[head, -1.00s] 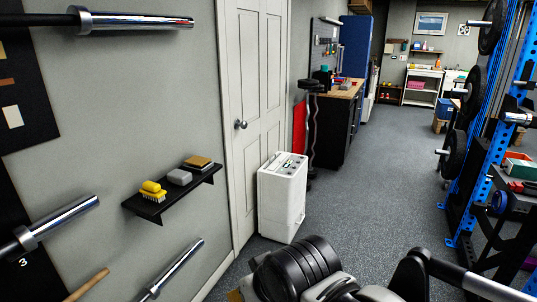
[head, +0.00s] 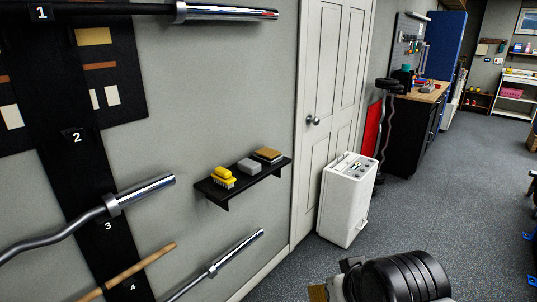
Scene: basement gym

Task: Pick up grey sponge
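The grey sponge (head: 249,166) is a small light-grey block on a narrow black wall shelf (head: 232,190), left of the door. It lies between a yellow brush (head: 223,178) with pale bristles on its left and a tan-topped block with a dark layer under it (head: 268,155) on its right. Its top and front faces show clearly. My gripper is not in view, and nothing touches the sponge.
Barbell ends stick out from the wall above (head: 230,13) and below (head: 235,252) the shelf. A white cabinet-like unit (head: 345,200) stands by the white door (head: 330,90). Black round weights (head: 405,278) sit at the bottom edge. Grey floor is open at right.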

